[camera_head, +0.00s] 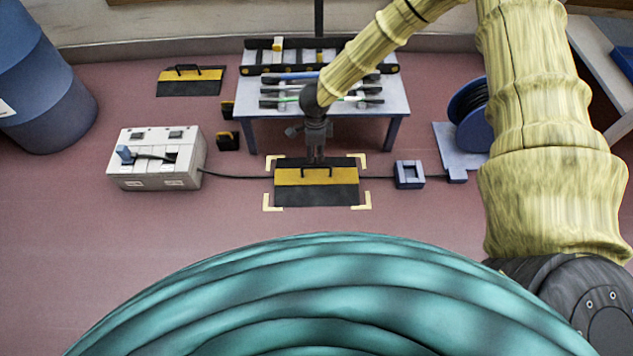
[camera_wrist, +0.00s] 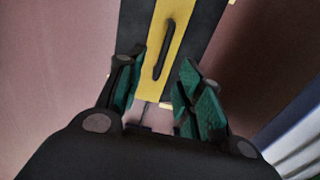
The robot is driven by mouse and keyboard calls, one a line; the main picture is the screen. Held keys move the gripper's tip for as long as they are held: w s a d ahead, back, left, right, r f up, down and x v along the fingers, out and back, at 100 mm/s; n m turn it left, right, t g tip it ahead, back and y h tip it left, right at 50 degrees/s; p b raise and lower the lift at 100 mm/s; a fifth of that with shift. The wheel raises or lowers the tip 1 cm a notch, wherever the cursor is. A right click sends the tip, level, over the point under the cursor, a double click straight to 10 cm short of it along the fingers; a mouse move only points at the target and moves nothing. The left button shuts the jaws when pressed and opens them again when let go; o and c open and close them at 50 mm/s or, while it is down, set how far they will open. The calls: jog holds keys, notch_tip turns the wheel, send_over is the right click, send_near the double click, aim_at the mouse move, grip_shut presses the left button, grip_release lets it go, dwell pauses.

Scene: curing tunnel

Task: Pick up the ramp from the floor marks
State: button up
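The ramp (camera_head: 316,193), a black plate with a yellow band and a dark handle, lies flat on the floor between pale corner marks (camera_head: 272,203). In the wrist view the ramp (camera_wrist: 195,40) shows beyond my fingers, with its dark handle (camera_wrist: 165,46) along the yellow band. My gripper (camera_head: 317,158) points down over the ramp's far edge, in front of the table. In the wrist view my gripper (camera_wrist: 160,85) has its two green-padded fingers apart, with nothing between them. The handle appears just past the fingertips; I cannot tell the exact height.
A black cable runs from a grey switch box (camera_head: 157,160) to the ramp and on past a blue block (camera_head: 409,175) to a reel (camera_head: 470,112). A table (camera_head: 245,98) with rods stands behind. A similar plate (camera_head: 190,88) lies back left, near a blue barrel (camera_head: 45,85).

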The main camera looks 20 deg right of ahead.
aim_at(316, 167)
notch_tip(316, 167, down, 5)
jog(key=shift+f+b, duration=0.15)
jog(key=shift+b, duration=1.05)
jog(key=f+b, duration=0.3)
jog(key=shift+w+d+f, duration=0.15)
jog(key=shift+w+d, duration=0.1)
jog(key=shift+d, duration=0.05)
jog(key=shift+f+b, duration=0.6)
jog(key=shift+f, duration=0.35)
jog(key=shift+c, duration=0.2)
grip_shut()
